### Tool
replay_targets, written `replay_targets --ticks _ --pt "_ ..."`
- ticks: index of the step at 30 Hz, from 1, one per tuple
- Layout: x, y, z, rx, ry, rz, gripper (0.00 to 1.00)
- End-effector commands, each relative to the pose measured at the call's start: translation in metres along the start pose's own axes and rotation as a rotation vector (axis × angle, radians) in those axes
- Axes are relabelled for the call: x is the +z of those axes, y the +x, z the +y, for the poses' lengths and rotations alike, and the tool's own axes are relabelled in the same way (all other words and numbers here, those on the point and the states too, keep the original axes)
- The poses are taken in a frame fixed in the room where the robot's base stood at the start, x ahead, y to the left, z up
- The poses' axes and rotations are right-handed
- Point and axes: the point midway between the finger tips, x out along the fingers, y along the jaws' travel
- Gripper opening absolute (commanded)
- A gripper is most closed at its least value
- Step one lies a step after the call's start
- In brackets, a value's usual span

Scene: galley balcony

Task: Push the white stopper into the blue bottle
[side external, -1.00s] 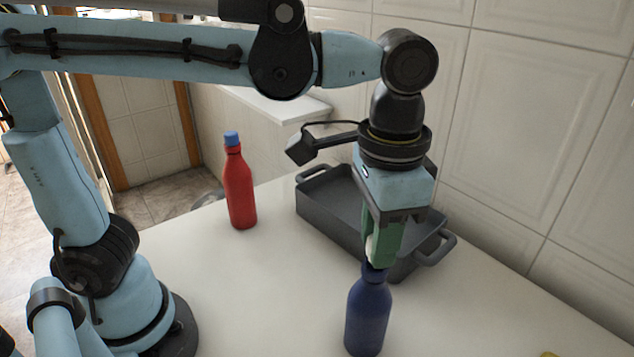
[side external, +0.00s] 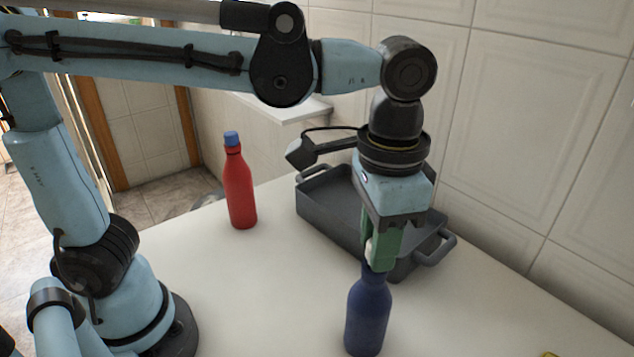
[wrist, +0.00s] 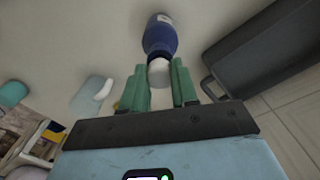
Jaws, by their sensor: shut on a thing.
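The blue bottle (side external: 368,316) stands upright on the white counter below my gripper. In the wrist view the bottle (wrist: 160,38) lies just beyond the fingertips. My gripper (side external: 382,256) points down over the bottle's neck, its green fingers shut on the white stopper (side external: 369,250). The stopper also shows between the fingers in the wrist view (wrist: 159,73), in line with the bottle's mouth. The fingers cover most of the stopper and the mouth from the side, so I cannot tell how far the stopper sits inside.
A red bottle (side external: 240,188) with a blue cap stands to the left. A grey tray (side external: 328,213) with handles lies just behind the blue bottle, near the tiled wall (side external: 545,130). The counter (side external: 270,290) is clear to the left of the blue bottle.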

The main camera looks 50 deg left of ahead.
Motion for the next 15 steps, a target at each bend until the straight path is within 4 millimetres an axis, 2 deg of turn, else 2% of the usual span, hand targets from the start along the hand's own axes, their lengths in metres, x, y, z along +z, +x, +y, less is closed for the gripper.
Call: replay_targets --ticks 15 --pt "0.0000 0.0061 0.0000 0.000 0.000 0.000 0.00"
